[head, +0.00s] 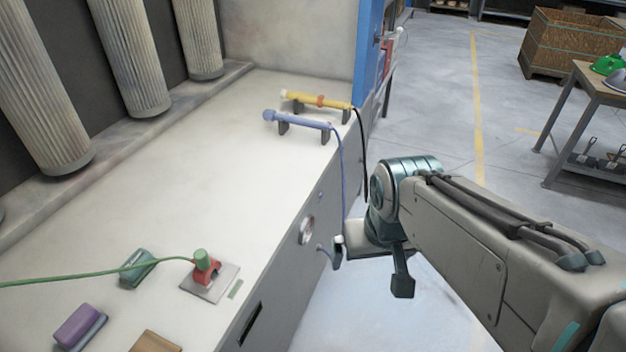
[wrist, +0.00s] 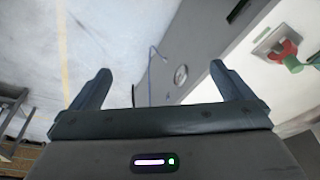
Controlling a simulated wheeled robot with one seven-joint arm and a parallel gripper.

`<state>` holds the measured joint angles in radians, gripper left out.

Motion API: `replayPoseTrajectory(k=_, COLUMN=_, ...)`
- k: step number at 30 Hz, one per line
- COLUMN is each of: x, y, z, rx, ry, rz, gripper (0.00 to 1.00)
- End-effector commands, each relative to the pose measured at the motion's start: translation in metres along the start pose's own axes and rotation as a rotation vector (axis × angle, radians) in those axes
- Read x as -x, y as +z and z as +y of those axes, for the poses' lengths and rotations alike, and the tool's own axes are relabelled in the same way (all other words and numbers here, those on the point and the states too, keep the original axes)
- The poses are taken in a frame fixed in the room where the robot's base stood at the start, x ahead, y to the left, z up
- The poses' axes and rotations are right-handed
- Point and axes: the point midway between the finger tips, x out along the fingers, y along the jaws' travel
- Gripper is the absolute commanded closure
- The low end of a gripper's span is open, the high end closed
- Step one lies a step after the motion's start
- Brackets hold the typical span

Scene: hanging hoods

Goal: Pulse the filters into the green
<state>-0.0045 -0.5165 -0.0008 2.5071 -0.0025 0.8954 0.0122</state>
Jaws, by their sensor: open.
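Several pale pleated cylindrical filters (head: 125,55) hang at the upper left above the bench. A round dial gauge (head: 307,230) is on the bench's front face; it also shows in the wrist view (wrist: 181,74), too small to read. A red fitting with a green top (head: 206,270) stands on a square plate on the bench, with a green hose (head: 90,275) running left from it. The fitting also shows at the right of the wrist view (wrist: 284,53). My gripper (head: 370,266) is open and empty, off the bench's front edge, right of the gauge.
A blue wand (head: 298,121) and a yellow wand (head: 325,101) rest on dark stands at the bench's far end. Green (head: 139,268) and purple (head: 79,326) blocks lie near the front. Open floor (head: 430,120) lies right of the bench; a table stands far right.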

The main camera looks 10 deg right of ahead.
Motion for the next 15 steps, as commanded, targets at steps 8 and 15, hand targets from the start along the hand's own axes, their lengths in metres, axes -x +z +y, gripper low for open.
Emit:
replayPoseTrajectory(k=8, x=0.0, y=0.0, z=0.0, rx=0.0, ry=0.0, rz=0.0, gripper=0.44)
replayPoseTrajectory(k=15, x=0.0, y=0.0, z=0.0, rx=0.0, ry=0.0, rz=0.0, gripper=1.0)
